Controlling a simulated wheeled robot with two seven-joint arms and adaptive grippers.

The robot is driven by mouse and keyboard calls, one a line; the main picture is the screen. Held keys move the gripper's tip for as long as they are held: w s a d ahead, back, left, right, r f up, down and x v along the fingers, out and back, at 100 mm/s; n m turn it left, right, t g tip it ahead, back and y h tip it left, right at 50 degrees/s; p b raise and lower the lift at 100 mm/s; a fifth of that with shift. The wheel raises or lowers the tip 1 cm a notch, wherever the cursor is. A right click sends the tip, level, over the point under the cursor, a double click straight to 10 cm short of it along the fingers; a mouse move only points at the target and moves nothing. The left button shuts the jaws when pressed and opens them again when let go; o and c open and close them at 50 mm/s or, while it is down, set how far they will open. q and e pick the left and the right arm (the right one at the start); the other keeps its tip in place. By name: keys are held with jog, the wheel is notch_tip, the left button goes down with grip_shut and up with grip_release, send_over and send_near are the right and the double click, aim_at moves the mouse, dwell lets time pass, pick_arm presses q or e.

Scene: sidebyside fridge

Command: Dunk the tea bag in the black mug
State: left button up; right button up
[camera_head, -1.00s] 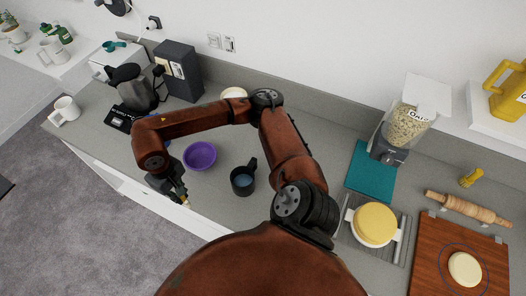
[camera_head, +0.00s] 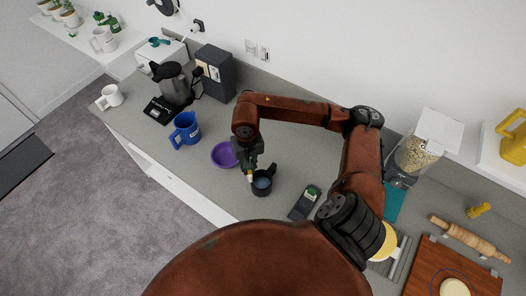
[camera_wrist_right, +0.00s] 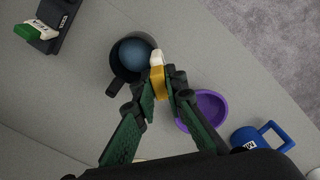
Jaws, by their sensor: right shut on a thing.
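The black mug (camera_head: 262,187) stands upright on the grey counter with bluish liquid inside; it also shows in the right wrist view (camera_wrist_right: 118,68). My right gripper (camera_head: 249,170) is just left of the mug's rim in the head view. In the right wrist view its green fingers (camera_wrist_right: 160,95) are shut on a small yellow and white piece, which I take as the tea bag (camera_wrist_right: 158,80). Its white end overlaps the mug's rim in that view; I cannot tell its height above the mug. My left gripper is not in view.
A purple bowl (camera_head: 228,155) stands close left of the mug, with a blue mug (camera_head: 186,131) farther left. A dark holder with a green and white item (camera_head: 304,203) lies to the right. The counter's front edge (camera_head: 205,207) is near.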

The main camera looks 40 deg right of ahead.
pick_arm(q)
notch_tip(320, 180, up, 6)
jog(key=p, duration=0.4)
pick_arm(e)
jog(key=s+d+r+m, duration=0.2)
jog(key=d+r, duration=0.1)
jog(key=d, duration=0.1)
notch_tip(320, 180, down, 14)
jog(key=b, duration=1.1)
jog(key=shift+d+f+b, duration=0.1)
jog(key=shift+f+b, duration=0.1)
jog(key=shift+b, duration=0.15)
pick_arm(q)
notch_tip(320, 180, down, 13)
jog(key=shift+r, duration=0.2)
pick_arm(e)
jog(key=shift+f, duration=0.1)
pick_arm(q)
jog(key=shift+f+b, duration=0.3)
jog(key=shift+b, duration=0.2)
pick_arm(e)
jog(key=shift+f, duration=0.2)
dwell(3.3)
